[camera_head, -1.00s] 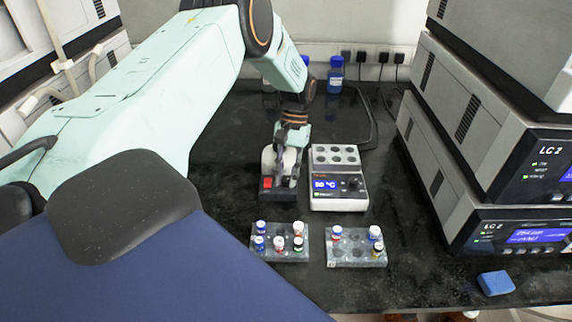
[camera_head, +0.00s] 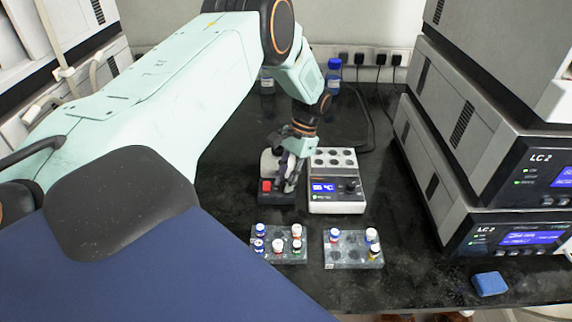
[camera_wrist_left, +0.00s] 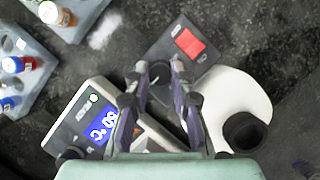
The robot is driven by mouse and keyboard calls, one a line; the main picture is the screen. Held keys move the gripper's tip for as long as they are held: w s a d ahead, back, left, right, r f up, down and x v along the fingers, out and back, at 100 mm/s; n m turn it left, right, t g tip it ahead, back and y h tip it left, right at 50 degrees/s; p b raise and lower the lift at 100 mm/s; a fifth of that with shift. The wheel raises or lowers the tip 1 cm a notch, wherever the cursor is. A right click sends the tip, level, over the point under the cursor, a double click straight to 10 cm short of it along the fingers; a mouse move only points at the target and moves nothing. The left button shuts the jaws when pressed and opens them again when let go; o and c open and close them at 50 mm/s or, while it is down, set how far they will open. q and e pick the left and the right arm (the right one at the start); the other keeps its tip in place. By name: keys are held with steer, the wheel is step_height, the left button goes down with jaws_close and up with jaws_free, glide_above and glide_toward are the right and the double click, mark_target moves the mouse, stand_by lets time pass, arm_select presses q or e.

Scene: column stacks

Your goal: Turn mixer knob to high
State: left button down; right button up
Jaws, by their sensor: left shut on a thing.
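The mixer shows in the head view as a dark base (camera_head: 268,197) with a red switch (camera_head: 266,186) and a pale rounded body behind it. In the left wrist view its red switch (camera_wrist_left: 189,43), dark front panel (camera_wrist_left: 182,32) and white body (camera_wrist_left: 236,97) with a black round cup (camera_wrist_left: 244,132) are visible. My left gripper (camera_head: 290,187) points down at the right front of the mixer. In the left wrist view its fingertips (camera_wrist_left: 159,68) are shut on a dark round knob (camera_wrist_left: 160,74) beside the switch. The knob's marks are hidden. My right gripper is in neither view.
A heating block (camera_head: 337,205) with a blue display stands just right of the mixer, close to my fingers. Two vial racks (camera_head: 279,256) (camera_head: 352,264) sit in front. Stacked LC units (camera_head: 520,212) and a blue sponge (camera_head: 490,284) are at the right. Blue-capped bottles stand behind.

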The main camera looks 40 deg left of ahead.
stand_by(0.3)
arm_select(q)
steer(key=c, duration=1.1)
jaws_free()
steer(key=shift+c, duration=0.2)
steer(key=v, duration=1.2)
